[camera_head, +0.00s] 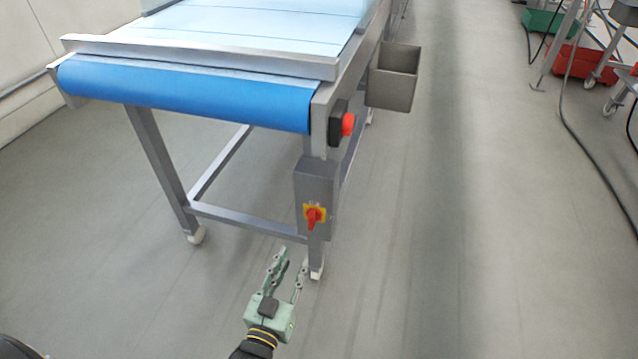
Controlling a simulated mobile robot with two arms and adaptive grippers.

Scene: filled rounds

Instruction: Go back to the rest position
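My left gripper (287,264) shows low in the head view, just left of the middle. It is a pale green gripper on a black wrist with a yellow ring. Its fingers are spread apart and point up the picture, with nothing seen between them. The fingertips appear close to the foot of the conveyor's near right leg; I cannot tell the exact distance. My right gripper is not in view.
A conveyor with a blue belt (185,95) stands ahead on metal legs. It bears a red button (348,124), a box with a red and yellow switch (314,215), and a grey bin (392,78). Open floor lies right. Red (577,66) and green (545,24) crates and cables are at far right.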

